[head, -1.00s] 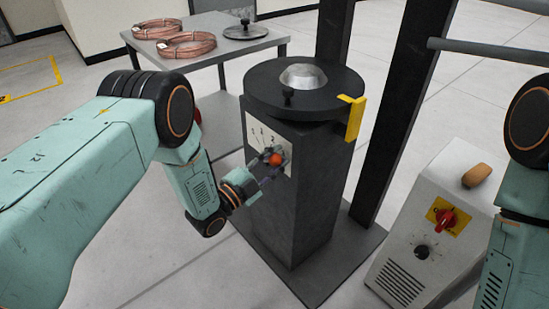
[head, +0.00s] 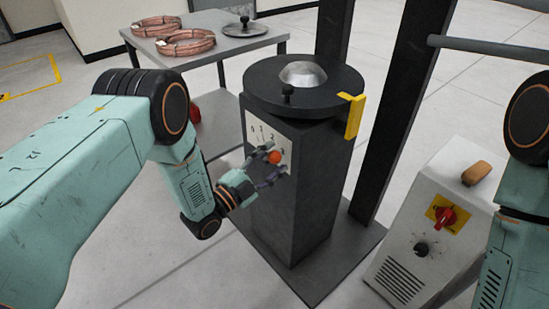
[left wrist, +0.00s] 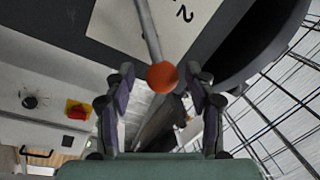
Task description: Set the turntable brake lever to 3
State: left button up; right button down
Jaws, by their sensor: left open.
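The brake lever ends in an orange ball knob (head: 274,157) in front of the white number plate (head: 255,130) on the dark turntable pedestal. In the left wrist view the knob (left wrist: 162,76) sits on a grey rod, and a 2 shows on the plate (left wrist: 181,20) right of the rod. The other digits are too small to read surely. My left gripper (head: 267,168) is open, its fingers spread to either side of the knob. In the left wrist view the knob appears between the fingertips (left wrist: 160,84), with gaps on both sides. My right gripper is out of view.
The turntable disc (head: 328,105) with a silver dome tops the pedestal, with a yellow bracket (head: 354,117) at its edge. A white control box (head: 425,235) with a red knob stands at right. Copper coils (head: 187,42) lie on a table behind. Dark posts rise behind the pedestal.

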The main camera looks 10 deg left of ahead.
pick_arm(q)
jog(key=v, duration=1)
jog(key=shift+s+a, duration=0.2)
jog(key=shift+s, duration=0.15)
jog(key=shift+f, duration=0.15)
jog(key=s+a+f+n+g+y, duration=0.2)
jog(key=s+f+n+g+y, duration=0.3)
jog(key=f+n, duration=0.5)
jog(key=s+f+n+g+y+p, duration=0.25)
jog(key=s+f+n+g, duration=0.2)
jog(key=s, duration=0.45)
jog(key=s+a+r+n+g+y+p, duration=0.1)
jog(key=s+r+n+g, duration=0.1)
jog(key=s, duration=0.7)
jog(key=s+a+r+n+g+y+p, duration=0.1)
jog(key=s+r+n+g+y+p, duration=0.1)
jog(key=s+r+g, duration=0.3)
jog(key=s, duration=0.4)
jog(key=shift+a, duration=0.25)
